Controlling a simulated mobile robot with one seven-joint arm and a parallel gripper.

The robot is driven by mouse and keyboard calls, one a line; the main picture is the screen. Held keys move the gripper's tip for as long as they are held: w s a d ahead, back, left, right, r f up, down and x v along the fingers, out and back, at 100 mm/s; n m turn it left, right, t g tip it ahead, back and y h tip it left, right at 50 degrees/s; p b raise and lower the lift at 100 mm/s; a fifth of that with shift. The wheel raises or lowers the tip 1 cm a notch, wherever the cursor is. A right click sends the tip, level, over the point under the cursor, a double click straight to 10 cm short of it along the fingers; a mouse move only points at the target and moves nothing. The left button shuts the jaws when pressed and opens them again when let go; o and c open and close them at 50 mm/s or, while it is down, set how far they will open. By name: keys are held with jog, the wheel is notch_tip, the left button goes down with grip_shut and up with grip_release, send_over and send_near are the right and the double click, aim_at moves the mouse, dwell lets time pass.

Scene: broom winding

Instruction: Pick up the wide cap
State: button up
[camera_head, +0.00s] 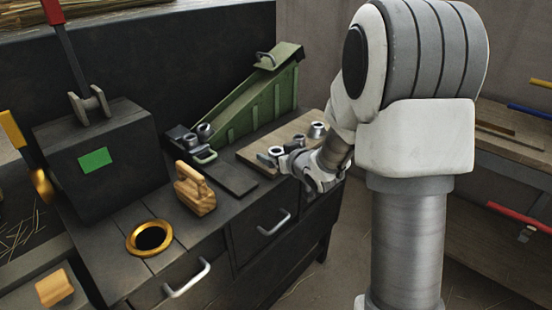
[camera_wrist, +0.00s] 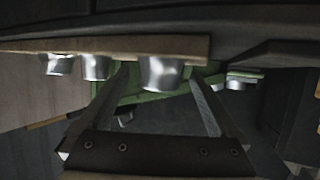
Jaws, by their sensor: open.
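Several silver metal caps stand in a row on a pale wooden board (camera_head: 250,153). The board shows along the top of the wrist view (camera_wrist: 205,48), which looks upside down. The cap nearest my gripper (camera_head: 290,163) looks widest in the wrist view (camera_wrist: 160,73), though it is also closest; I take it as the wide cap (camera_head: 276,151). My gripper is open, and in the wrist view its two fingers (camera_wrist: 160,85) appear on either side of this cap, not visibly touching it. Two smaller-looking caps stand to its left there (camera_wrist: 96,67) (camera_wrist: 58,65).
A green sloped chute (camera_head: 240,105) stands behind the board, with a dark fixture holding silver cups (camera_head: 205,130) at its low end. A wooden-handled block (camera_head: 194,190), a brass ring (camera_head: 150,237) and a dark box (camera_head: 100,155) occupy the bench's left. A dark plate (camera_head: 232,178) lies beside the board.

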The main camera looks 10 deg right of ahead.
jog(key=shift+w+a+f, duration=0.1)
jog(key=shift+w+f, duration=0.1)
jog(key=shift+w, duration=0.25)
jog(key=c, duration=1.4)
jog(key=shift+r, duration=0.15)
